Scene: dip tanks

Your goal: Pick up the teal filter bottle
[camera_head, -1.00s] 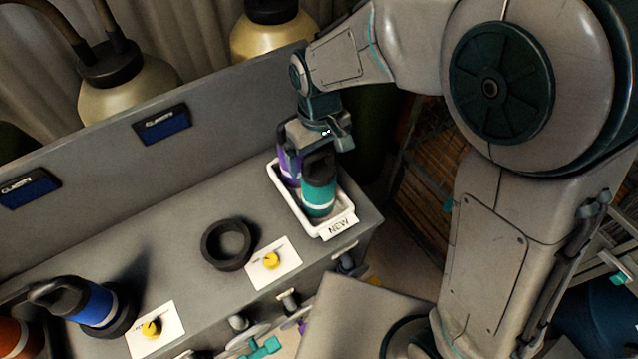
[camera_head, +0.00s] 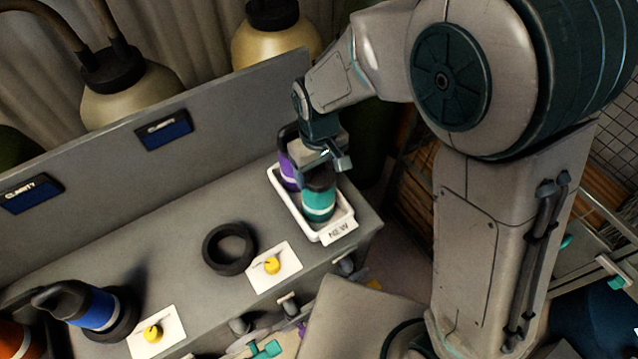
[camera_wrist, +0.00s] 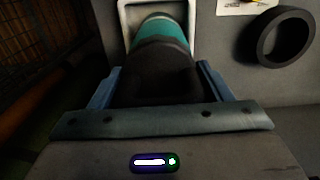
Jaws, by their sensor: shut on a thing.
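The teal filter bottle (camera_head: 319,203) stands in the white tray (camera_head: 297,224) marked NEW, with a white band around its body and a dark top. My gripper (camera_head: 320,170) is over it from above and shut on its dark top. In the wrist view, the two fingers of my gripper (camera_wrist: 160,85) lie on either side of the dark top, and the teal body (camera_wrist: 162,29) shows beyond it, within the tray (camera_wrist: 124,15). The purple bottle (camera_head: 288,174) stands behind it in the same tray, partly hidden by my gripper.
A black ring (camera_head: 229,249) lies left of the tray, near a white card with a yellow knob (camera_head: 272,265). A blue bottle (camera_head: 92,306) stands in another ring at lower left, and an orange one (camera_head: 15,335) at the edge. A raised back panel (camera_head: 225,115) borders the bench.

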